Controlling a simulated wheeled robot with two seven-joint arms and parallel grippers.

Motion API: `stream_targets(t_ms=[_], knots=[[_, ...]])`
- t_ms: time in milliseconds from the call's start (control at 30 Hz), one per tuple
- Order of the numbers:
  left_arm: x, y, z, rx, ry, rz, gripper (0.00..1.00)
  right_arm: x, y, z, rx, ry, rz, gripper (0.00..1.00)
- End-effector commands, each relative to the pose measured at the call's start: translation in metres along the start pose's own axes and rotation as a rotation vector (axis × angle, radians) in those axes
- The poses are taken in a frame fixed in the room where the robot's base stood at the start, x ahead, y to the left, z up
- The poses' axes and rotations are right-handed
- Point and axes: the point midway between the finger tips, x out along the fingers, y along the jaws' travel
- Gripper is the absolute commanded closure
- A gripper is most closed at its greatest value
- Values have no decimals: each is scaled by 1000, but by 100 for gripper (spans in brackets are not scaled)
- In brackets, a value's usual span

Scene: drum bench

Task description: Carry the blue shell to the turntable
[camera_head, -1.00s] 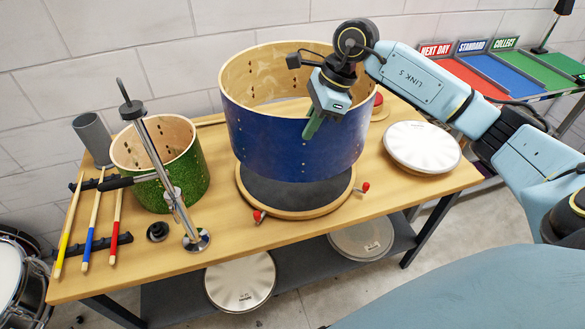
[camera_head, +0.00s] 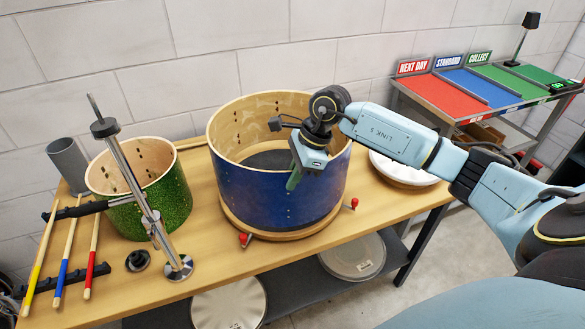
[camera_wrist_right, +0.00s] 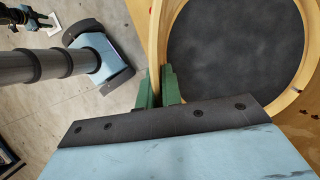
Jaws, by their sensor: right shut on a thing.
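The blue shell (camera_head: 255,192) is an open wooden drum cylinder, upright over the turntable (camera_head: 292,234), a round wooden base with red knobs. The shell's lower edge is down at the base's rim with no clear gap; I cannot tell if its full weight rests there. My right gripper (camera_head: 294,180) is shut on the shell's near right wall, one finger outside. In the right wrist view its green fingers (camera_wrist_right: 158,86) pinch the wall, and the dark round turntable top (camera_wrist_right: 235,45) shows inside the shell.
A green shell (camera_head: 150,205), a metal stand (camera_head: 135,180), a grey cup (camera_head: 68,162) and several drumsticks (camera_head: 65,250) occupy the bench's left. A white drumhead (camera_head: 400,170) lies right of the turntable. Coloured trays (camera_head: 450,90) stand at the back right.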

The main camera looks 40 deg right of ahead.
Motion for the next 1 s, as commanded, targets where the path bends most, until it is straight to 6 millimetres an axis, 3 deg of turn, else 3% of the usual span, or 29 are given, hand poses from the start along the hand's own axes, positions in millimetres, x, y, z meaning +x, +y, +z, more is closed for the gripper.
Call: stream_targets(t_ms=[300, 533, 600, 733, 1000], knots=[[-4, 0, 1, 0, -3, 0, 64, 28, -2, -11, -4, -5, -11, 100], [-3, 0, 2, 0, -4, 0, 64, 29, -2, -11, -6, -5, -12, 100], [-3, 0, 2, 0, -4, 0, 64, 33, 1, -14, 0, 1, 0, 87], [-3, 0, 2, -1, -5, 0, 64, 33, 1, -14, 0, 1, 0, 72], [-3, 0, 2, -1, -5, 0, 64, 32, 1, -14, 0, 1, 0, 72]])
